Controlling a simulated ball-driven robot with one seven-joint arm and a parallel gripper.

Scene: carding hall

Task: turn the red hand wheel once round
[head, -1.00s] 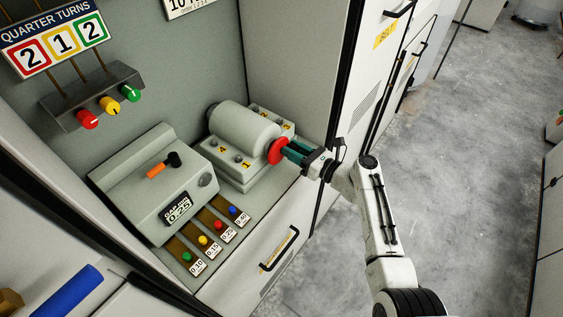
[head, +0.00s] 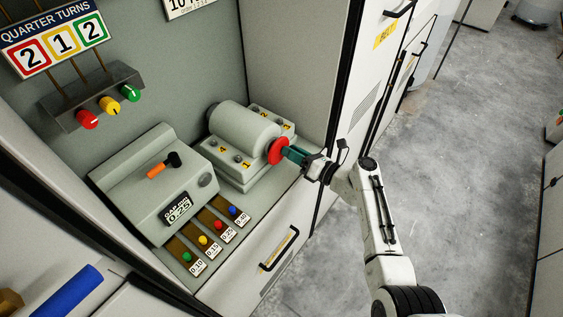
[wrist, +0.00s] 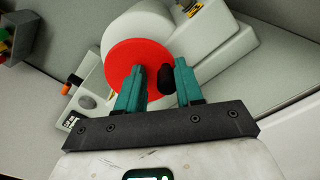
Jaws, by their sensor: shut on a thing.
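The red hand wheel (head: 278,150) is a flat red disc on the end of a grey cylinder (head: 240,128) in the open cabinet. It also fills the middle of the wrist view (wrist: 138,57). A black handle (wrist: 167,78) stands off the wheel's face, towards its lower right edge in the wrist view. My gripper (wrist: 160,70) has green fingers on both sides of this handle and is shut on it. In the head view my gripper (head: 288,153) reaches the wheel from the right, and the handle is hidden by the fingers.
A "QUARTER TURNS" sign (head: 53,38) shows 2, 1, 2 above red, yellow and green knobs. A grey box with an orange-handled lever (head: 163,167) and a 0.25 display stands left of the wheel. Coloured buttons sit in front. Open floor (head: 440,150) lies right of the cabinet.

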